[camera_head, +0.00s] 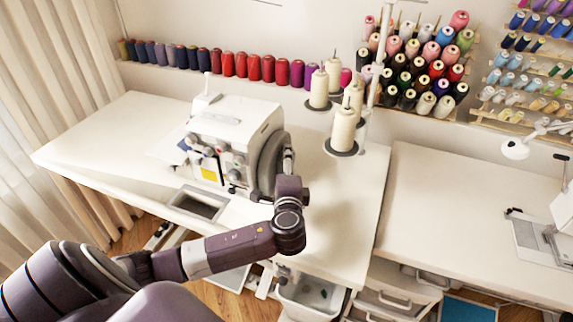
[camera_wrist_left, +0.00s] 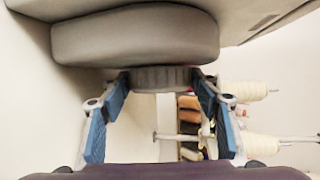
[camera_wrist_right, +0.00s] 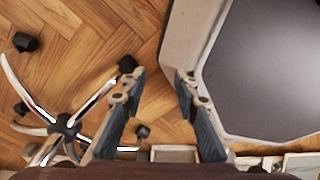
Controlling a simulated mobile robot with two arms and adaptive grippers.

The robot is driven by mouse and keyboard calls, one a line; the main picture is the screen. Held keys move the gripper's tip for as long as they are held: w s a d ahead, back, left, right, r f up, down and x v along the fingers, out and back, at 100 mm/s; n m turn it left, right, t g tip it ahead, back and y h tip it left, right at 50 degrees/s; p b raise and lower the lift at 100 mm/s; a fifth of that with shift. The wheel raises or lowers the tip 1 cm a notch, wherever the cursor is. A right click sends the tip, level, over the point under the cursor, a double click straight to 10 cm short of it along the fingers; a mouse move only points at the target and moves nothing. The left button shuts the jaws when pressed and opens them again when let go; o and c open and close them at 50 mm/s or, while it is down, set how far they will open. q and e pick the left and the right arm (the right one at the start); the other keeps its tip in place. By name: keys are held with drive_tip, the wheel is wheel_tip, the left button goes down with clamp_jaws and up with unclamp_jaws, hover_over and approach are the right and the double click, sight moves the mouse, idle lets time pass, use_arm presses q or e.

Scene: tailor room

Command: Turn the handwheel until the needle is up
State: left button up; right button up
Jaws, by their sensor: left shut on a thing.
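The white sewing machine (camera_head: 235,130) stands on the white table, with coloured dials and a yellow label on its front. Its dark grey handwheel (camera_head: 268,160) is on the machine's right side. In the left wrist view the wide grey wheel shows at the top, with a smaller ribbed knob (camera_wrist_left: 160,78) in front of it. My left gripper (camera_wrist_left: 162,84) is shut on this ribbed part, one blue-padded finger on each side. In the head view my left wrist covers part of the wheel. The needle cannot be made out. My right gripper (camera_wrist_right: 160,85) is open and empty above the floor.
Cream thread cones (camera_head: 343,130) stand on the table right of the machine, on a stand with a pole. A second white table (camera_head: 450,215) is at the right. A wheeled chair base (camera_wrist_right: 65,125) is on the wooden floor.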

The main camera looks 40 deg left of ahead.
use_arm(q)
drive_tip(key=shift+r+g+p, duration=0.2)
drive_tip(key=shift+g+p, duration=0.1)
drive_tip(key=shift+p, duration=0.35)
drive_tip(key=g+h+p, duration=0.1)
drive_tip(key=g+p, duration=0.1)
drive_tip(key=p, duration=0.5)
drive_tip(key=r+m+g+h+p, duration=0.1)
drive_tip(key=g+p, duration=0.1)
drive_tip(key=p, duration=0.5)
drive_tip(key=w+m+g+h+p, duration=0.1)
drive_tip(key=g+p, duration=0.2)
drive_tip(key=p, duration=0.4)
drive_tip(key=shift+r+p, duration=0.3)
drive_tip(key=shift+p, duration=0.05)
drive_tip(key=shift+w+f+m+g+h+p, duration=0.15)
drive_tip(key=shift+m+g+h+p, duration=0.15)
drive_tip(key=shift+g+p, duration=0.35)
drive_tip(key=shift+a+f+g+h, duration=0.15)
drive_tip(key=shift+g+h, duration=0.15)
drive_tip(key=shift+g, duration=0.45)
drive_tip(key=shift+m+g, duration=0.3)
drive_tip(key=shift+g, duration=0.3)
drive_tip(key=shift+g+b, duration=0.3)
drive_tip(key=shift+b, duration=0.05)
drive_tip(key=o, duration=1.2)
drive_tip(key=shift+w, duration=0.1)
drive_tip(key=shift+c, duration=0.2)
